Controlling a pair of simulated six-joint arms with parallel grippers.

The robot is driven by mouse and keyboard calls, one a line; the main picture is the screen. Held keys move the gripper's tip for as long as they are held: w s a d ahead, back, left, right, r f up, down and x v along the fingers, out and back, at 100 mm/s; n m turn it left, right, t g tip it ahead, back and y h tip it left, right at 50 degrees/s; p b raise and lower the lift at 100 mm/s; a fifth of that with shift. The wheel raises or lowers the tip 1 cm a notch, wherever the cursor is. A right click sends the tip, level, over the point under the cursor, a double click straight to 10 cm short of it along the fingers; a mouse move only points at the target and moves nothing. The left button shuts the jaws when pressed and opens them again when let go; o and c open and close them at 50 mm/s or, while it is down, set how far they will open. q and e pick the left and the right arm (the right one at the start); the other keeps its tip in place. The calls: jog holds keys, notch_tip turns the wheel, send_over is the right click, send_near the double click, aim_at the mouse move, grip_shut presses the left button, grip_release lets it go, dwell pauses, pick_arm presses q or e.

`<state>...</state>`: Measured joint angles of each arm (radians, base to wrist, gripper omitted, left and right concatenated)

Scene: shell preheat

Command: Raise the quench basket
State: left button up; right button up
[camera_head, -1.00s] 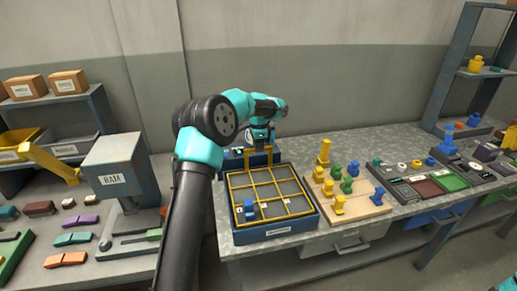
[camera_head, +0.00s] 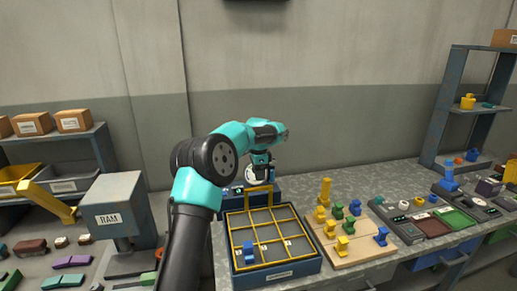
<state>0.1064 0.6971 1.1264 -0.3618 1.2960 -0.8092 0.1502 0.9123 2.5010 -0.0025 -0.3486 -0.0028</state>
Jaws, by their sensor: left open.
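The quench basket (camera_head: 270,224) is a yellow wire grid sitting inside a blue-grey tank (camera_head: 280,272) on the speckled bench. Its upright yellow handle (camera_head: 259,188) stands at the back edge. A small blue piece (camera_head: 249,251) lies in the basket's front left compartment. My left gripper (camera_head: 262,176) is open, just above the handle's top bar in the picture. Whether its fingers touch the bar is too small to tell. My right gripper is out of view.
A wooden board (camera_head: 362,250) with yellow, green and blue pieces lies right of the tank. Several trays (camera_head: 425,224) are farther right. A grey RAM press (camera_head: 112,216) stands left. My left arm crosses the view between press and tank.

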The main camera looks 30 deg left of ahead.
pick_arm(q)
notch_tip(320, 180, up, 12)
jog(key=shift+f, duration=0.2)
dwell(0.5)
